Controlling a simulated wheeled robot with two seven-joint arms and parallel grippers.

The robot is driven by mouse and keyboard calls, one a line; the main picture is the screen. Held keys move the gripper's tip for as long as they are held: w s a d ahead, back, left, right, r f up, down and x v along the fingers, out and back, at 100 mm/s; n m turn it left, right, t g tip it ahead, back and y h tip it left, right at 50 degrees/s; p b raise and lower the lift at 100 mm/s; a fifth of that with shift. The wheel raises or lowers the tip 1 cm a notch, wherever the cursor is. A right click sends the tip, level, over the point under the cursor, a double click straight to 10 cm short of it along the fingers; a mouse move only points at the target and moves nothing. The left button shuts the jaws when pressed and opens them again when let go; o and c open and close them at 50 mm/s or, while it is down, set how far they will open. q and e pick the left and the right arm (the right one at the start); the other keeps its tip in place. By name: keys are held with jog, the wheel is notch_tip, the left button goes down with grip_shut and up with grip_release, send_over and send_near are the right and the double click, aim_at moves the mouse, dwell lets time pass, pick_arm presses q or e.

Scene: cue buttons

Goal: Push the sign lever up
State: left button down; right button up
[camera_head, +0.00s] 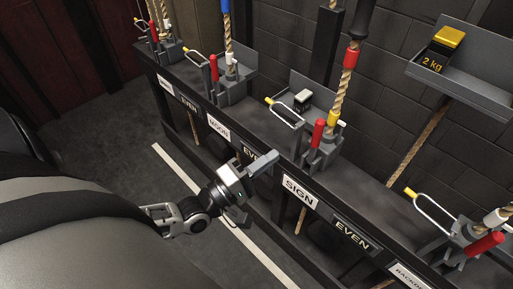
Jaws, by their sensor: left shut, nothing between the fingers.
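The sign lever (318,133) has a red grip and stands roughly upright in a grey bracket on the dark rail. A thick rope with red and yellow bands rises beside it. The white SIGN label (299,192) is on the rail's front face below it. My left gripper (268,162) is shut and empty, in front of the rail, left of the SIGN label and lower left of the red grip. It appears apart from the lever. My right gripper is not in view.
A wire loop with a yellow tip (285,111) sticks out left of the sign lever. The MOON lever (214,68) stands farther left, and another red lever (484,245) leans at lower right. A shelf (470,88) holds a 2 kg weight (442,50).

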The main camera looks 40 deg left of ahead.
pick_arm(q)
jog(key=shift+r+v, duration=0.15)
jog(key=shift+v, duration=0.55)
jog(key=shift+r+v, duration=0.15)
jog(key=shift+v, duration=0.55)
jog(key=shift+d, duration=0.1)
jog(key=s+d+f+m+g+y, duration=0.1)
jog(key=s+d+f+m+g, duration=0.2)
jog(key=m, duration=0.5)
jog(key=s+d+f+m+g+y, duration=0.2)
jog(key=s+d+f+m+g, duration=0.1)
jog(key=f+m, duration=0.5)
jog(key=d+g, duration=0.1)
jog(key=g, duration=0.1)
jog(key=shift+d+f+g+y, duration=0.2)
jog(key=shift+d+g+y, duration=0.1)
jog(key=shift+d+g, duration=0.1)
